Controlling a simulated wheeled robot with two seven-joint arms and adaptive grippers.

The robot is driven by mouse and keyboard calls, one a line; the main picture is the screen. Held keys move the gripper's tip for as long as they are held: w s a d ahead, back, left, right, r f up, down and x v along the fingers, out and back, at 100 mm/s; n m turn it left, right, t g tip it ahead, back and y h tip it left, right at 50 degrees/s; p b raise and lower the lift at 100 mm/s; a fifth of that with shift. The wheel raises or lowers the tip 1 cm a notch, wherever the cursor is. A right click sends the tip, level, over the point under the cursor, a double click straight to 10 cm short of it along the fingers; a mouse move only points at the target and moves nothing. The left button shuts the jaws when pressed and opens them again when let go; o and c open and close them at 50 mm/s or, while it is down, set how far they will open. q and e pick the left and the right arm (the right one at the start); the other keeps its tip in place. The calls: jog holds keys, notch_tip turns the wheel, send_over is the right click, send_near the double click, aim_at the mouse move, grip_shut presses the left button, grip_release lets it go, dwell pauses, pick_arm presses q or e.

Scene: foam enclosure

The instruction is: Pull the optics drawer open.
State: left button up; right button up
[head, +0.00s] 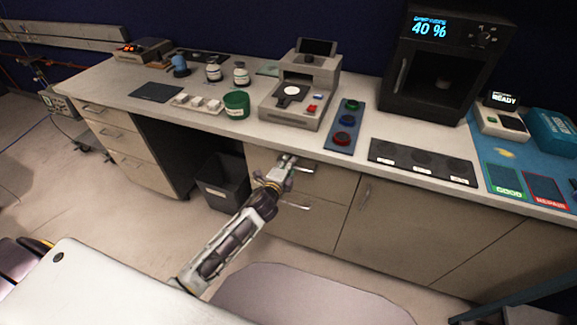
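A bank of drawers sits under the bench, right of the knee space. Its upper drawer (327,183) has a bar handle (301,169) and looks shut. The lower drawer (304,226) below it has a similar handle (296,206) and also looks shut. I cannot read a label saying which is the optics drawer. My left gripper (287,161) reaches up to the upper drawer's front, its fingertips at the left end of that handle. The fingers are too small to tell whether they are open or closed around it. My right gripper is not in view.
A dark bin (222,183) stands left of the drawers. Cupboard doors (385,232) are to the right. Open floor lies in front.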

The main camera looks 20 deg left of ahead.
pick_arm(q)
jog(key=shift+c, duration=0.5)
grip_shut()
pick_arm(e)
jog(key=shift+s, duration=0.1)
pick_arm(q)
jog(key=shift+f, duration=0.1)
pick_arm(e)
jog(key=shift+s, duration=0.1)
